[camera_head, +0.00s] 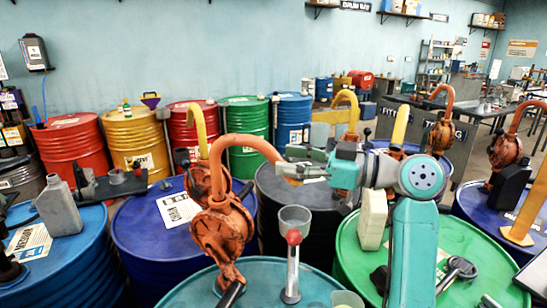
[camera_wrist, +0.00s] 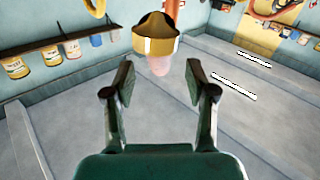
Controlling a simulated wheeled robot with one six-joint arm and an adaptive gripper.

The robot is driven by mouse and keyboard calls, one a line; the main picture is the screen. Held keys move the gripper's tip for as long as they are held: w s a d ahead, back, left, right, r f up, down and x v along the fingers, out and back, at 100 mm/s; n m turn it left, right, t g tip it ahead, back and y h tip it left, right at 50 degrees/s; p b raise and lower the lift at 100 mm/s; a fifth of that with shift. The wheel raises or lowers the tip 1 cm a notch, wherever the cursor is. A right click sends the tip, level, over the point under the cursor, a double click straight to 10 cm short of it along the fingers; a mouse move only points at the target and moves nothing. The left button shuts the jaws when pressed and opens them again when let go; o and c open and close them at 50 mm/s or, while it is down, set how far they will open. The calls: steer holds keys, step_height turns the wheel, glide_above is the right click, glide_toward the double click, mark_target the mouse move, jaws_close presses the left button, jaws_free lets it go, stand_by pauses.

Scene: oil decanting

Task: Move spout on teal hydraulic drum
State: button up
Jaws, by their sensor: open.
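The teal hydraulic drum (camera_head: 185,294) stands at the front centre, cut off by the lower edge. An orange hand pump (camera_head: 221,228) stands on it, and its curved orange spout (camera_head: 240,141) arches up and over to the right. My gripper (camera_head: 287,164) is at the spout's outer end, partly overlapping it in the head view. In the wrist view my gripper (camera_wrist: 159,72) is open, with the fingers apart. A brass-coloured spout tip (camera_wrist: 155,44) shows just beyond and between the fingertips. I cannot tell whether they touch it.
A grey funnel (camera_head: 294,219) and a red-knobbed lever (camera_head: 293,262) stand on the teal drum below my gripper. A green drum (camera_head: 345,262) with a cream jug (camera_head: 372,219) is at right. A dark drum (camera_head: 275,187) is behind, a blue-violet drum (camera_head: 140,222) at left.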

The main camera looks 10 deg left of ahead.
steer(key=shift+w+a, duration=0.2)
steer(key=shift+a, duration=0.65)
steer(key=shift+w+a, duration=0.15)
steer(key=shift+a, duration=0.7)
jaws_close()
